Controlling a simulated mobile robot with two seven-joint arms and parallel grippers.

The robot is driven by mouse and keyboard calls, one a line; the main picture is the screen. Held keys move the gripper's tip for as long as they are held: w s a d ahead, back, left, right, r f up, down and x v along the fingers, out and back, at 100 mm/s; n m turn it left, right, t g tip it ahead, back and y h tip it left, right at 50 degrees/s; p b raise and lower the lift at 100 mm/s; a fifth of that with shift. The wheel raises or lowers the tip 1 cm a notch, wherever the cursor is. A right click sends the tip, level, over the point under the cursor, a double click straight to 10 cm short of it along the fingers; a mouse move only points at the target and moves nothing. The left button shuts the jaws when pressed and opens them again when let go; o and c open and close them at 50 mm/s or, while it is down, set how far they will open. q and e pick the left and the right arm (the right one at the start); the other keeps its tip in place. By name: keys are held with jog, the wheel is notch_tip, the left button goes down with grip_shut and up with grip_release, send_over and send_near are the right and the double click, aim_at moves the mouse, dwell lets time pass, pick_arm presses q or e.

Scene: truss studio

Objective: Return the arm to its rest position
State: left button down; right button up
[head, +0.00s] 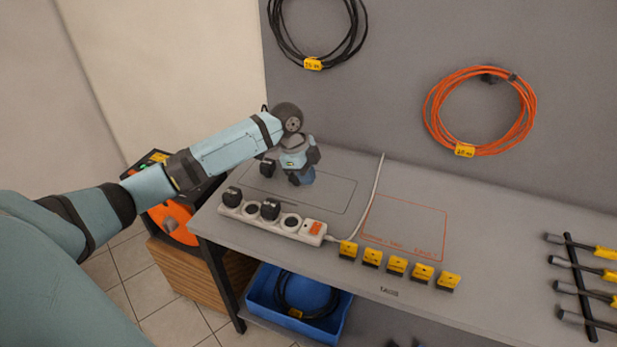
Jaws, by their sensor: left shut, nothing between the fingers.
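My left arm reaches in from the left over the grey workbench (405,185). My left gripper (301,180) points down above the back left of the bench top, behind the power strip. It is shut with nothing in it. A black plug-like piece (267,168) shows just left of the gripper, partly hidden by the arm; I cannot tell whether they touch. The white power strip (282,222) lies in front of the gripper with two black plugs (270,209) in it and an orange switch at its right end. My right gripper is not in view.
Several yellow tags (397,266) stand along the front edge. A rack of tools (577,285) is at the right. Black (313,63) and orange (465,150) cable coils hang on the wall. A blue bin (340,316) sits below; an orange reel (172,223) stands left. The outlined bench area (402,228) is clear.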

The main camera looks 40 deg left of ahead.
pick_arm(q)
jog(key=shift+f, duration=0.1)
jog(key=s+d+f+n+t, duration=0.1)
jog(key=s+d+f+n, duration=0.1)
jog(key=s+d+f, duration=0.1)
jog(key=s+d+f+n+t+h, duration=0.1)
jog(key=s+d+f+t, duration=0.1)
jog(key=s+d+f, duration=0.2)
jog(key=s+d+f+n+t, duration=0.1)
jog(key=s+d+f+n, duration=0.1)
jog(key=d+f, duration=0.5)
jog(key=shift+s+d+f+n+t+p, duration=0.15)
jog(key=shift+s+f, duration=0.3)
jog(key=shift+f, duration=0.25)
jog(key=shift+s+d+f+n+t+p, duration=0.15)
jog(key=shift+s+f, duration=0.25)
jog(key=shift+f, duration=0.3)
jog(key=s+d+f+n+t, duration=0.1)
jog(key=s+d+n+t, duration=0.1)
jog(key=s, duration=0.6)
jog(key=s+d+f+n+t+y, duration=0.1)
jog(key=s+d+n+t, duration=0.1)
jog(key=s, duration=0.6)
jog(key=n+t, duration=0.1)
jog(key=n, duration=0.1)
jog(key=shift+d+n, duration=0.25)
jog(key=shift+n, duration=0.05)
jog(key=shift+s, duration=0.1)
